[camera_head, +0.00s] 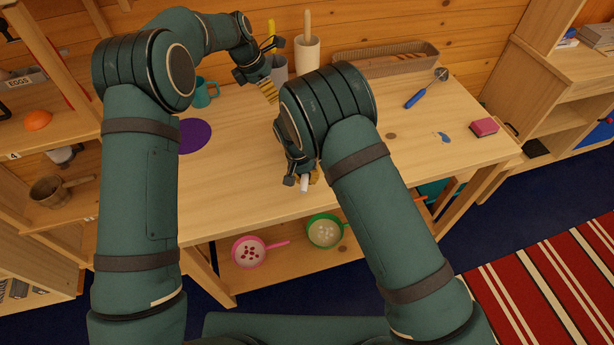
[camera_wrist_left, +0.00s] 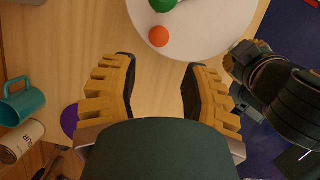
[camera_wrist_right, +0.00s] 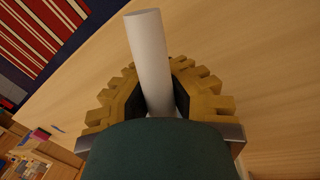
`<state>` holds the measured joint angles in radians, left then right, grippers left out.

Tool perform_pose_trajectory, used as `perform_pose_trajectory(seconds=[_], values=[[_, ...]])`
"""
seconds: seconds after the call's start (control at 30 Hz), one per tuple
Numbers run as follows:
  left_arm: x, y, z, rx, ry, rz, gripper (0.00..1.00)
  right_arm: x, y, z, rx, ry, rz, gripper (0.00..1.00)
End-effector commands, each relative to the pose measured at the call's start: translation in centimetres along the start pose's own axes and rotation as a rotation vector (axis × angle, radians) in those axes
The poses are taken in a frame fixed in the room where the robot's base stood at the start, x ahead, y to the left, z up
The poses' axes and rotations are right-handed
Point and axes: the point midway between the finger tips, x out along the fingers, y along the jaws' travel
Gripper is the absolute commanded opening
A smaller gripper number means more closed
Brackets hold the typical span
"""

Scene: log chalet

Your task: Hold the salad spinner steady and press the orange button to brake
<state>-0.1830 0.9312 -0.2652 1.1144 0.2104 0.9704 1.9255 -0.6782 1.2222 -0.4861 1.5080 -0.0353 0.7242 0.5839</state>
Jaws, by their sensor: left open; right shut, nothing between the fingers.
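The salad spinner's white round lid (camera_wrist_left: 185,30) is at the top of the left wrist view, cut off by the frame. It carries an orange button (camera_wrist_left: 159,37) and a green part (camera_wrist_left: 163,5). In the head view I cannot make out the spinner. My left gripper (camera_head: 264,84) is open and empty over the table, and in its wrist view its fingers (camera_wrist_left: 158,66) point toward the lid. My right gripper (camera_head: 302,180) is shut low over the table's front part. A white cylinder (camera_wrist_right: 148,50) sticks out at its fingertips in the right wrist view; how it is attached is hidden.
On the wooden table (camera_head: 235,185) are a teal mug (camera_head: 202,94), a purple disc (camera_head: 194,135), a pale crock (camera_head: 307,55), a long basket (camera_head: 385,60), a blue-handled tool (camera_head: 415,98) and a pink sponge (camera_head: 484,127). Pans (camera_head: 248,252) stand on the lower shelf. The table's right part is mostly clear.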

Motion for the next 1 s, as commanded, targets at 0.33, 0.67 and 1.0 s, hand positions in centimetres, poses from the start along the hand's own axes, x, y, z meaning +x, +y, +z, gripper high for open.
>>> perform_pose_trajectory(seconds=[0.33, 0.67, 1.0], values=[[0.0, 0.0, 0.0, 0.003, 0.0, 0.0, 0.28, -0.06, -0.01, -0.02, 0.0, 0.001, 0.0, 0.0], [0.0, -0.03, -0.43, 0.293, -0.041, -0.016, 0.0, -0.08, -0.01, -0.03, 0.0, 0.001, -0.001, 0.0], [-0.33, -0.09, -0.88, 0.865, -0.131, -0.002, 0.0, -0.08, -0.01, -0.03, 0.0, 0.001, -0.001, 0.0]])
